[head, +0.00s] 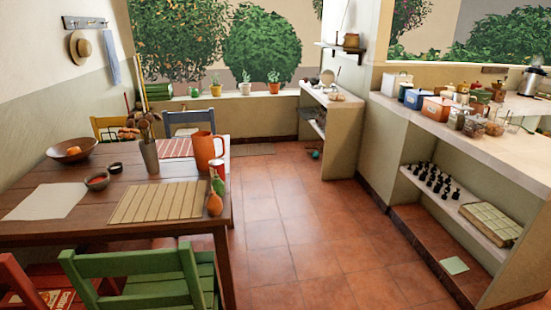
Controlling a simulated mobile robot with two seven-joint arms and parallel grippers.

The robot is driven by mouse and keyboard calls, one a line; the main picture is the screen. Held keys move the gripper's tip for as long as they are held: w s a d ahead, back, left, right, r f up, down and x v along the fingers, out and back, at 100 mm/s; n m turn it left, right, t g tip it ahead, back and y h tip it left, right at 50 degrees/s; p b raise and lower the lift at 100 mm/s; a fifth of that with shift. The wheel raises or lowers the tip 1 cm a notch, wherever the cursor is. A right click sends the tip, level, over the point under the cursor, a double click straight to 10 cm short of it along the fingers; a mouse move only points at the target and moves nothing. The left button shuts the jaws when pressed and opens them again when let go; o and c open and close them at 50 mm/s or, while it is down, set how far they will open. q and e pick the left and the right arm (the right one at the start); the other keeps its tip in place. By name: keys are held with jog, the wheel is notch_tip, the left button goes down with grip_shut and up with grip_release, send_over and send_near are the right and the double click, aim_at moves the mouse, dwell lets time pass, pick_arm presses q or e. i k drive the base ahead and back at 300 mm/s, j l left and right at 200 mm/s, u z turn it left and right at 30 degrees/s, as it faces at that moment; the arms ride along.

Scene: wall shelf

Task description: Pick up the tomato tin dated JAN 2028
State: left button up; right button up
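No tin that I can make out as the tomato tin dated JAN 2028 shows in the head view, and no date can be read anywhere. A small wall shelf (339,48) at the upper middle carries a brownish pot-like item (351,41), too small to identify. A small red and green item (217,178) stands by the orange pitcher on the table; I cannot tell what it is. Neither of my grippers is in view.
A wooden table (190,222) with an orange pitcher (205,150) fills the left. A green chair (140,275) stands in front. A long counter (415,115) with canisters and jars runs along the right. The tiled floor (300,225) between them is clear.

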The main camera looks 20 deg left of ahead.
aim_at(217, 164)
jog(key=i+l, duration=0.1)
jog(key=i, duration=0.45)
jog(key=i+l, duration=0.1)
jog(key=i, duration=0.45)
jog(key=i+l, duration=0.1)
jog(key=i, duration=0.4)
jog(key=i+u, duration=0.25)
jog(key=u, duration=0.2)
jog(key=i+u, duration=0.4)
jog(key=i+l+u, duration=0.1)
jog(key=u, duration=0.35)
jog(key=i+l+u, duration=0.2)
jog(key=l+u, duration=0.2)
